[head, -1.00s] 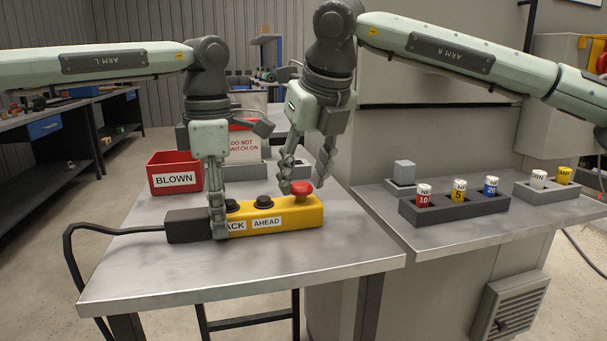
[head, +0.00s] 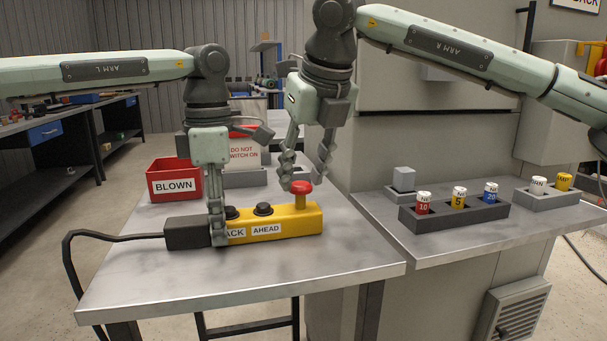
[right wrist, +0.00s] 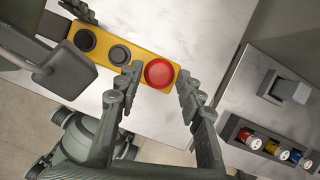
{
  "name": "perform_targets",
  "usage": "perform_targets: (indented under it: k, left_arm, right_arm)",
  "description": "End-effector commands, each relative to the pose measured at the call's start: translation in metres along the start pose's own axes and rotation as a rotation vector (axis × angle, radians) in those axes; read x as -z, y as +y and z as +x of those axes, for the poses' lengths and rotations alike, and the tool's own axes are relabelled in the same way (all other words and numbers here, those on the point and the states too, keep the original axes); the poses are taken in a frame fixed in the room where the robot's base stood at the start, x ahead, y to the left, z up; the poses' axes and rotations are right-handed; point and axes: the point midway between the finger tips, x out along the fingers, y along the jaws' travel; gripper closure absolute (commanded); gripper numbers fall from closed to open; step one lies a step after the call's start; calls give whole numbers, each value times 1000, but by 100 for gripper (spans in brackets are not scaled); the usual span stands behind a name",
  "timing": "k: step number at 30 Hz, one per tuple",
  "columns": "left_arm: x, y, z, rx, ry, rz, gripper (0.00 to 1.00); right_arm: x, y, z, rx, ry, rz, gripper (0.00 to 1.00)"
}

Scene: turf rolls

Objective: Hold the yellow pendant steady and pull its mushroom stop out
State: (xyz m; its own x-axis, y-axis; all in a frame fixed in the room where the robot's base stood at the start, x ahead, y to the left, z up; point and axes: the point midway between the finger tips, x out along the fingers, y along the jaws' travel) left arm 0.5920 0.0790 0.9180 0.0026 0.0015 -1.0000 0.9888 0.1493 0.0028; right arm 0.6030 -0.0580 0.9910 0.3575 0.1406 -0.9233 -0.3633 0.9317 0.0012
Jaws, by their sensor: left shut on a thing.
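The yellow pendant (head: 285,224) lies on the metal table, with two black buttons, a label reading AHEAD and a partly hidden one. Its red mushroom stop (head: 301,188) stands at the right end; it also shows in the right wrist view (right wrist: 159,73). My left gripper (head: 217,236) is shut on the pendant near its dark cable end. My right gripper (head: 304,183) is open just above the stop. In the right wrist view its fingers (right wrist: 160,82) lie on either side of the red head, apart from it on the right; contact on the left is unclear.
A red BLOWN bin (head: 174,181) and a DO NOT SWITCH ON sign (head: 244,153) stand behind the pendant. A black cable (head: 120,238) runs off the left edge. On the right ledge a dark rack (head: 455,213) holds coloured fuses. The table front is clear.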

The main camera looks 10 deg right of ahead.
Motion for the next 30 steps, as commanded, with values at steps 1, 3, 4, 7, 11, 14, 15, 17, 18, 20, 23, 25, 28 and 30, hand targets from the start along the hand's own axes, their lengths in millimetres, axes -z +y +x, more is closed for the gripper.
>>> perform_targets:
  k: [1,3,4,7,11,14,15,17,18,20,23,25,28,30]
  left_arm:
    - [0,0,1,2,2,-1,100]
    - [0,0,1,2,1,0,100]
    - [0,0,1,2,1,0,100]
    - [0,0,1,2,1,0,100]
    - [0,0,1,2,0,0,100]
    - [0,-1,0,2,0,0,100]
    - [0,-1,0,3,0,1,100]
    - [0,-1,0,3,0,1,100]
    - [0,-1,0,3,0,1,100]
    - [0,-1,0,2,-1,1,100]
    - [0,-1,0,2,-1,1,100]
    - [0,-1,0,2,-1,1,100]
    - [-1,-1,0,2,-1,1,100]
    - [-1,-1,0,3,-2,1,100]
  right_arm:
    - [0,0,0,0,0,0,54]
    - [0,0,0,0,0,0,46]
    - [0,0,0,0,0,0,46]
    - [0,0,1,0,1,0,46]
    - [0,0,1,1,1,0,46]
    - [0,0,-4,0,0,0,46]
    - [0,0,-7,0,0,0,46]
    - [0,0,-16,0,0,0,46]
    - [0,0,-23,0,-2,0,46]
    - [-1,0,-35,1,-3,1,46]
    - [-1,0,-58,0,-3,1,46]
    - [0,0,-73,0,-2,0,46]
    - [-1,0,-92,0,-2,1,46]
    - [0,0,-102,1,-1,0,46]
